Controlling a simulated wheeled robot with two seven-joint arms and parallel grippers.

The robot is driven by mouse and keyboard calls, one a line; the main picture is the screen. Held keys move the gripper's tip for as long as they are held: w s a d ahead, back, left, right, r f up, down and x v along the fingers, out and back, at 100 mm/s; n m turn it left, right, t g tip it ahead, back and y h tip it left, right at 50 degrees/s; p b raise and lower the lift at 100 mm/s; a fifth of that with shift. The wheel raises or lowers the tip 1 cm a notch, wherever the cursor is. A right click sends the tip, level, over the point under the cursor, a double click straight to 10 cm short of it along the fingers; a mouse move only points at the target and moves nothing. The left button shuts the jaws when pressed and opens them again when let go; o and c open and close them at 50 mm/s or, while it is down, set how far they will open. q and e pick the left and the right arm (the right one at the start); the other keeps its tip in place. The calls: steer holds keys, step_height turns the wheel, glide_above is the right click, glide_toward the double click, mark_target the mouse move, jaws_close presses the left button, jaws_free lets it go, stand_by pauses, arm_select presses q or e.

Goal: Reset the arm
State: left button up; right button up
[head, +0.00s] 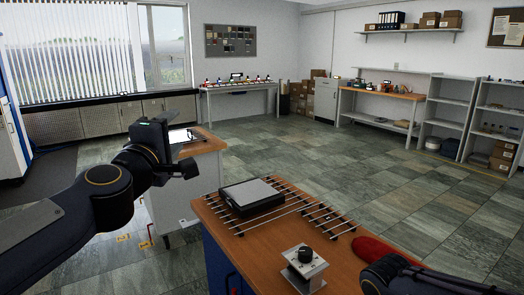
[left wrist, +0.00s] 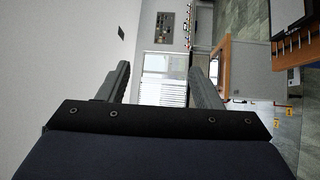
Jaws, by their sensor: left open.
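My left arm comes in from the left in the head view, with its wrist bent up and its gripper (head: 150,138) raised left of the wooden table. In the left wrist view the left gripper (left wrist: 158,85) has two grey fingers standing wide apart with nothing between them. It is open and empty. Part of my right arm (head: 405,275) shows at the bottom right of the head view, but its gripper is not clearly in the picture.
A wooden table (head: 262,262) in front bears a metal rack (head: 318,217), a black device with a grey top (head: 250,193), a small metal press (head: 303,268) and a red object (head: 378,252). Another table (head: 205,146) stands behind my left wrist. The tiled floor beyond is clear.

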arm_select(q)
steer(key=s+a+f+m+g+p, duration=0.1)
steer(key=s+f+m+g, duration=0.5)
steer(key=s+f, duration=0.9)
steer(key=s+a+f+m+g+h+p, duration=0.1)
steer(key=s+f+m+g, duration=0.6)
steer(key=s+f, duration=0.9)
steer(key=shift+a+f+m+g, duration=0.3)
steer(key=shift+a+f+m, duration=0.15)
steer(key=shift+f+m, duration=0.15)
arm_select(e)
steer(key=s+a+r+m+t+y, duration=0.2)
steer(key=s+r+m+t+y, duration=0.3)
steer(key=s+m, duration=0.5)
steer(key=shift+s+a+r+t+y, duration=0.2)
steer(key=shift+s+r+t+y, duration=0.15)
steer(key=shift+s+r, duration=0.2)
steer(key=shift+c, duration=0.2)
